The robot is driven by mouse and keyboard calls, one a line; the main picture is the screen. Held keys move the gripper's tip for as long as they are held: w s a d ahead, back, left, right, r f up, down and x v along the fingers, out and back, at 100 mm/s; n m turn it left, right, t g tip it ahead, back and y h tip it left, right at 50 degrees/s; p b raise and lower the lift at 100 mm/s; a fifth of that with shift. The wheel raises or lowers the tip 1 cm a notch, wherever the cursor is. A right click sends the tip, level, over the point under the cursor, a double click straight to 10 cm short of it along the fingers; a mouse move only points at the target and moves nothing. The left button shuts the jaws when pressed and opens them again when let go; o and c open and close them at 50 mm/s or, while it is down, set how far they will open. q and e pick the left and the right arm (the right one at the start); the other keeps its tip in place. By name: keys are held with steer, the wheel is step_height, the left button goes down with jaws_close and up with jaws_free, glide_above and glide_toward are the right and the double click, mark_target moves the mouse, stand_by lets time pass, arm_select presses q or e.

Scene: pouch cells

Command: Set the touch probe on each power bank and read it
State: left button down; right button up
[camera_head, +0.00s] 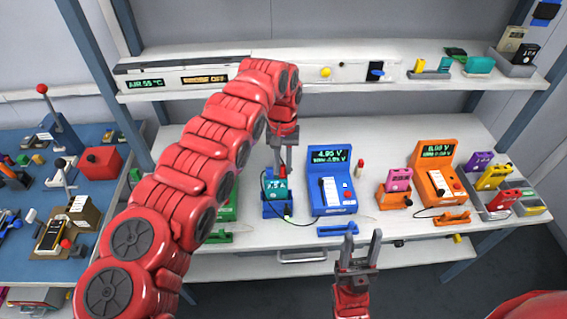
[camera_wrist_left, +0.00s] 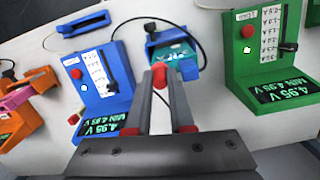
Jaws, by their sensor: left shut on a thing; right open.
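My left gripper (camera_head: 284,165) is shut on a slim red-tipped piece, probably the touch probe (camera_wrist_left: 160,76), over the blue cradle (camera_head: 272,208). A teal power bank (camera_head: 275,190) sits in that cradle; it also shows in the left wrist view (camera_wrist_left: 172,52). I cannot tell whether the tip touches it. The blue tester (camera_head: 330,185) beside it reads about 4.95 V. A pink power bank (camera_head: 399,179) sits in an orange cradle (camera_head: 394,199) by the orange tester (camera_head: 434,175), which reads 0.00 V. My right gripper (camera_head: 358,250) is open and empty before the bench.
A green tester (camera_wrist_left: 265,60), mostly hidden by my arm in the head view, reads 4.95 V. A blue bracket (camera_head: 338,230) lies at the bench front.

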arm_select(q)
steer(key=shift+f, duration=0.55)
stand_by(1.9)
steer(key=shift+w+r, duration=0.2)
steer(key=shift+r, duration=1.1)
steer(key=shift+w+r+p, duration=0.2)
steer(key=shift+r+p, duration=0.65)
steer(key=shift+r, duration=0.9)
steer(key=shift+f, duration=0.2)
